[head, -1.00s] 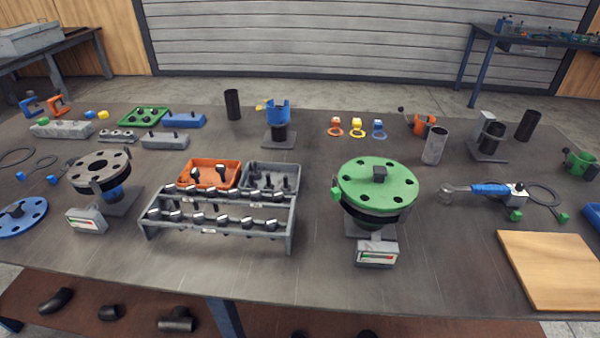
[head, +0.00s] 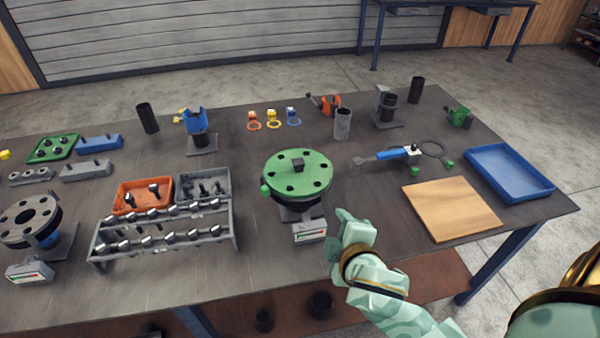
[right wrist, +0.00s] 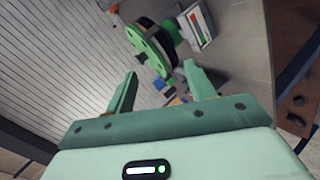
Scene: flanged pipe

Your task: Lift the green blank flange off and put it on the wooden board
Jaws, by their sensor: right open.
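The green blank flange (head: 297,172) is a round disc with several bolt holes and a dark square knob on top. It sits on the pipe stand in the middle of the table. It also shows in the right wrist view (right wrist: 150,52), ahead of the fingers. The wooden board (head: 451,208) lies flat and bare on the table at the right. My right gripper (head: 347,222) is at the table's front edge, right of and in front of the flange, apart from it. In the right wrist view its two fingers (right wrist: 158,85) are spread and empty. My left gripper is not in view.
A grey gauge box (head: 309,231) stands in front of the flange stand. A blue-handled wrench (head: 388,156) lies behind the board, and a blue tray (head: 508,171) right of it. A bolt rack (head: 165,232) stands left. Table between flange and board is clear.

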